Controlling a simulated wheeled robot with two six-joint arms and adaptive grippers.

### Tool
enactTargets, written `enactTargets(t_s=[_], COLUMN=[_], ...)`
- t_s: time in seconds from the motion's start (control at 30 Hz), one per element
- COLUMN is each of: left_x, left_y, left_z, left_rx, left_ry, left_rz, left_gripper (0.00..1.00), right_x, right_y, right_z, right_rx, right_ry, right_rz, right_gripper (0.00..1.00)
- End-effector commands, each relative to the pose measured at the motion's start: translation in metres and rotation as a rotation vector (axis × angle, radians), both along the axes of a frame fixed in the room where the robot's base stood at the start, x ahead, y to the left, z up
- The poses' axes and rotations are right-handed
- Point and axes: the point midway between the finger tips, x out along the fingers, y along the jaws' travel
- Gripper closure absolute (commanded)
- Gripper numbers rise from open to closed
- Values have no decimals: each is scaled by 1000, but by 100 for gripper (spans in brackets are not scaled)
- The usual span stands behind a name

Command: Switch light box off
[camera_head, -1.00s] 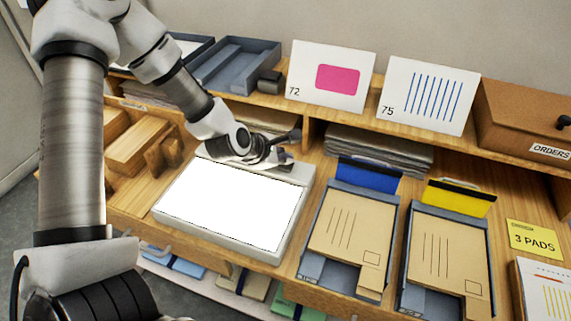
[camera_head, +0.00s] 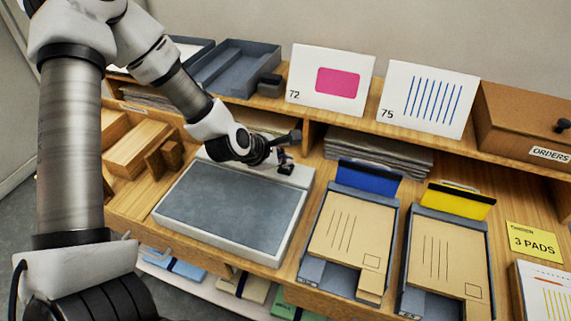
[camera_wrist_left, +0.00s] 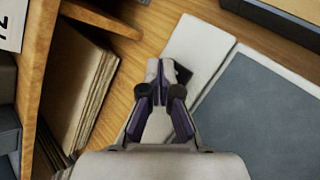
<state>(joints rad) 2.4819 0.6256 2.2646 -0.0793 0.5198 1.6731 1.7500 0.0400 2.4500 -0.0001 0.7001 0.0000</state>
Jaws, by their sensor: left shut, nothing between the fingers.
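The light box (camera_head: 232,206) lies flat on the desk with a pale frame. Its panel is dark grey and unlit. It also shows in the left wrist view (camera_wrist_left: 265,115), with a small black switch (camera_wrist_left: 183,73) on its pale back strip. In the head view the black switch (camera_head: 287,170) sits near the strip's right end. My left gripper (camera_head: 282,160) is shut and empty, just above that strip and close beside the switch. In the left wrist view its fingertips (camera_wrist_left: 157,70) are together, left of the switch; I cannot tell whether they touch it. My right gripper is not in view.
Two grey trays with brown envelopes (camera_head: 350,232) stand right of the light box. Wooden compartments (camera_head: 135,150) lie to its left. A shelf behind holds cards (camera_head: 330,78), a grey tray (camera_head: 236,68) and a brown box (camera_head: 525,115). Paper stacks (camera_head: 378,152) sit beneath the shelf.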

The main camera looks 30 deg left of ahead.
Motion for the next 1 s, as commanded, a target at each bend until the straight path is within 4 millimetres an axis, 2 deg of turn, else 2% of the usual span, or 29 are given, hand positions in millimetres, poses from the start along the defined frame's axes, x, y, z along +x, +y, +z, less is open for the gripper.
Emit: enactTargets(t_s=[0.37,0.8,1.0], left_x=[0,0,0], left_y=[0,0,0], left_z=[7,60,63], left_rx=[1,1,0], left_ry=[0,-1,1], left_rz=[-1,-2,-1], left_gripper=[100,100,100], right_x=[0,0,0], right_y=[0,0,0], right_z=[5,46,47], right_rx=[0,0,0], right_ry=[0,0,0], right_rz=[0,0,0], right_gripper=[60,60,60])
